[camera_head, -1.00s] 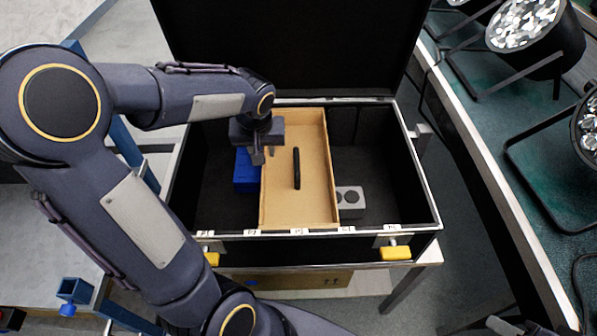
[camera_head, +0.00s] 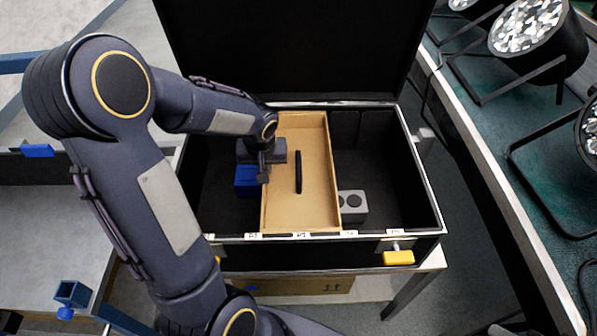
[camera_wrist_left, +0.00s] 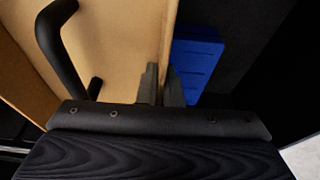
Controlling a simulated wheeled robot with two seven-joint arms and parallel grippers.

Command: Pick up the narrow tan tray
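The narrow tan tray (camera_head: 318,185) lies lengthwise inside the open black case, with a black bar handle (camera_head: 298,170) in its middle. It also fills the upper left of the left wrist view (camera_wrist_left: 115,45). My left gripper (camera_head: 265,174) is at the tray's left wall. In the left wrist view its two fingers (camera_wrist_left: 162,84) are close together, one on each side of the wall's rim, and look shut on it. The handle stands apart from the fingers. My right gripper is not in view.
The case's rim (camera_head: 437,200) surrounds the tray and its black lid (camera_head: 290,45) stands open behind. A blue block (camera_head: 246,180) is left of the tray, a grey block (camera_head: 353,206) right of it. Stage lamps (camera_head: 530,30) stand on a bench at right.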

